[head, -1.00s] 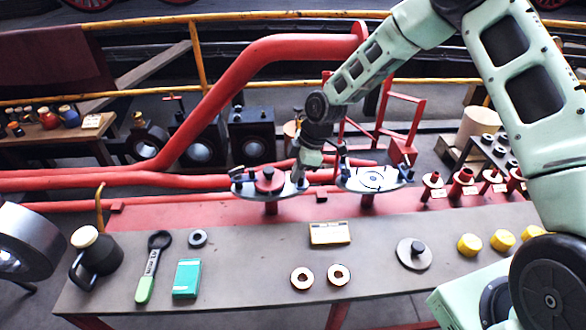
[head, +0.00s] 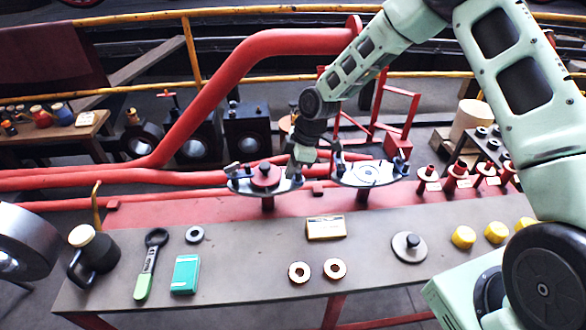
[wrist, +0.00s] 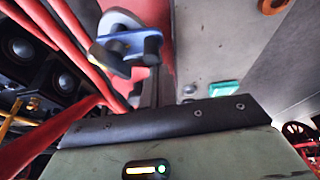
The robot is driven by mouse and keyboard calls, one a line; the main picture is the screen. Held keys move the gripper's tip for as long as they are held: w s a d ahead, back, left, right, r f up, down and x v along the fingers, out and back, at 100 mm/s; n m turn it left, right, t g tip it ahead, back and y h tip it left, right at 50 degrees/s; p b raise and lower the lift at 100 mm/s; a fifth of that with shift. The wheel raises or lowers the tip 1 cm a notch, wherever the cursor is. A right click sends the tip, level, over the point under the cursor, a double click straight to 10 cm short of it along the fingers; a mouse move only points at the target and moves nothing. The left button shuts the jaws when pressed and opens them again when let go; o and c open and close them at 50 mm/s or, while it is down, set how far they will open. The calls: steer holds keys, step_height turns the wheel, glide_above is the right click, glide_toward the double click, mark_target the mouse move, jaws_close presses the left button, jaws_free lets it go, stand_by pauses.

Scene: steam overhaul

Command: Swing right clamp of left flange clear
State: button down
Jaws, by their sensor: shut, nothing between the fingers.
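The left flange (head: 265,177) is a round plate with a red centre, on a red post at the back of the bench. Its left clamp (head: 238,171) lies on its left side. Its right clamp (head: 295,184) is at the right edge, partly hidden by my gripper (head: 302,158), which is shut and empty there. I cannot tell whether they touch. The wrist view shows a blue-barred clamp (wrist: 145,42) with dark hardware over a pale plate edge, just beyond my fingertips (wrist: 154,82); which clamp it is, I cannot tell.
The right flange (head: 367,174), with a pale face and its own clamps, stands close on the right. A large red pipe (head: 225,95) rises behind. The bench (head: 245,265) holds a jug (head: 96,255), a wrench (head: 150,265), a green box (head: 186,274) and rings.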

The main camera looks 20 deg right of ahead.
step_height(320, 180, up, 10)
steer(key=shift+f, duration=0.25)
stand_by(0.6)
steer(key=s+a+r+m+h+p, duration=0.2)
steer(key=s+a+r+m+p, duration=0.3)
steer(key=s+r, duration=0.65)
steer(key=s+r+m+p, duration=0.1)
steer(key=s+r+m, duration=0.1)
steer(key=s, duration=0.9)
steer(key=s+r+m+h+p, duration=0.1)
steer(key=s+r, duration=0.4)
steer(key=s, duration=0.6)
steer(key=shift+s+d+m, duration=0.15)
steer(key=shift+d+m, duration=0.25)
steer(key=shift+m, duration=0.1)
